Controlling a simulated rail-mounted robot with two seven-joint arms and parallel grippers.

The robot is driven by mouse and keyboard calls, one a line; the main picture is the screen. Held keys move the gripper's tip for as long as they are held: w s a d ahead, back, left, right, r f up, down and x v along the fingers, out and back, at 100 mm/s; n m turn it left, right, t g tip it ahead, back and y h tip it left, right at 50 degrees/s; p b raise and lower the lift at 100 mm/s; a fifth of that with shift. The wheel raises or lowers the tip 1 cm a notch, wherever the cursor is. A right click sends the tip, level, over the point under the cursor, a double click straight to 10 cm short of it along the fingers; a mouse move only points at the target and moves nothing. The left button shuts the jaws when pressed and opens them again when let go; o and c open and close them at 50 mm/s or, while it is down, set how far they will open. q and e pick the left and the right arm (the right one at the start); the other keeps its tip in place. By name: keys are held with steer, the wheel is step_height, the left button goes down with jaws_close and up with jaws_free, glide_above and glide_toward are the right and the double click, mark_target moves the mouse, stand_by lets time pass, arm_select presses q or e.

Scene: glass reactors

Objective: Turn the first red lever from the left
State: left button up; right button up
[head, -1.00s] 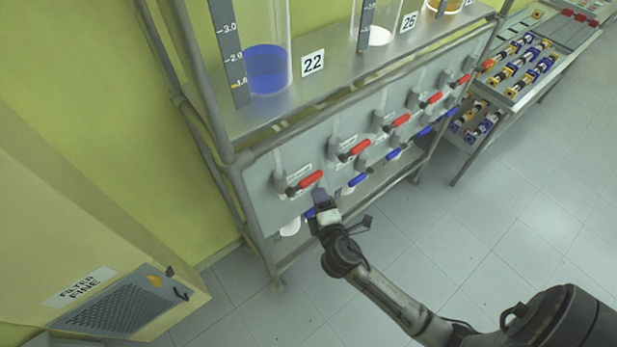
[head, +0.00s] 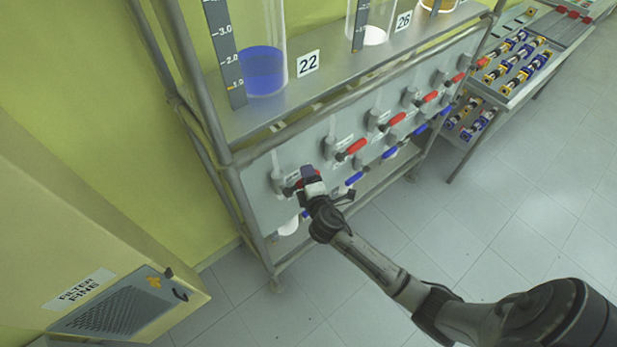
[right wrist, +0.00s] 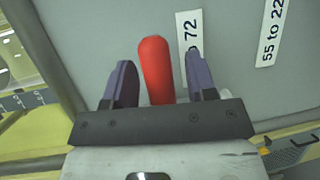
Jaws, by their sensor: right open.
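The first red lever from the left (head: 299,184) is on the grey valve panel (head: 262,207), below the reactor marked 22. My right gripper (head: 308,172) is at this lever in the head view and covers much of it. In the right wrist view the red lever (right wrist: 155,70) stands between the two open purple fingers of my right gripper (right wrist: 161,85). A gap shows on both sides, so the fingers appear not to touch it. My left gripper is not in view.
More red levers (head: 352,149) run along the panel to the right, with blue levers (head: 354,179) below. The glass reactor with blue liquid (head: 263,70) stands on the shelf above. A filter cabinet (head: 120,305) is at lower left.

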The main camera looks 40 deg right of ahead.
jaws_close()
stand_by(0.3)
steer(key=shift+a, duration=0.1)
